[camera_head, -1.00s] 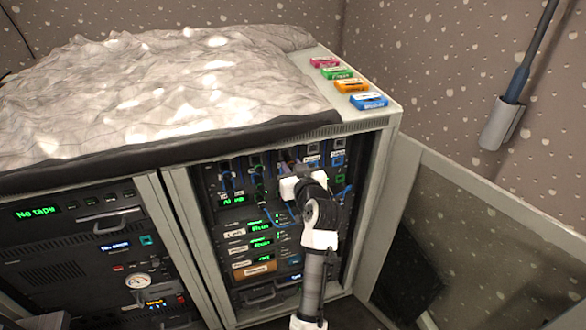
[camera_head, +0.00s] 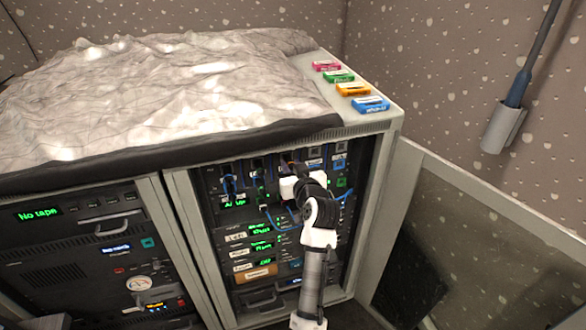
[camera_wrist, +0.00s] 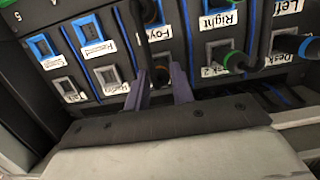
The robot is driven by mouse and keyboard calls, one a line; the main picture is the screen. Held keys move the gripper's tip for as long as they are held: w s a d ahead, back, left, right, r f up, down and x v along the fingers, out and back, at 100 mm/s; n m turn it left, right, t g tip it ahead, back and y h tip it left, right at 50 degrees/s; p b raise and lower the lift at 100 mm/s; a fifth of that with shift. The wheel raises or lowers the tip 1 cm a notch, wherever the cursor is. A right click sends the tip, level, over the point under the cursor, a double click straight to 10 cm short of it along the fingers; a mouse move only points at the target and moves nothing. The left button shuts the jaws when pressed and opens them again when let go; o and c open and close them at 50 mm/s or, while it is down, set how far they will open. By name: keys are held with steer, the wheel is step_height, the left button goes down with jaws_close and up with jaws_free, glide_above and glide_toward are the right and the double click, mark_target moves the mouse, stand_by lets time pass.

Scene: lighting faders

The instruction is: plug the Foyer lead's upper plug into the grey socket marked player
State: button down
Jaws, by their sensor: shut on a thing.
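My gripper (camera_wrist: 160,82) has its two purple fingers closed around a black plug (camera_wrist: 158,73) in the wrist view. The plug is beside the upside-down Foyer label (camera_wrist: 164,33); whether it is seated in a socket is hidden. Another black plug with its cable (camera_wrist: 150,12) shows beyond that label. A grey socket (camera_wrist: 105,74) lies just left of my gripper, and a second grey socket (camera_wrist: 62,87) is further left; both look empty. Their small labels are too blurred to read for certain. In the head view my gripper (camera_head: 287,180) is at the rack's top row, covering the plug.
Two blue sockets (camera_wrist: 40,45) (camera_wrist: 86,27) neighbour the grey ones. Green-ringed plugs (camera_wrist: 236,61) sit right of my gripper. Blue cords (camera_head: 228,184) hang over the rack front. The open cabinet door (camera_head: 470,240) stands right. Coloured boxes (camera_head: 370,104) lie on top.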

steer(key=shift+w+r, duration=0.15)
steer(key=c, duration=1.1)
jaws_free()
steer(key=shift+a, duration=0.1)
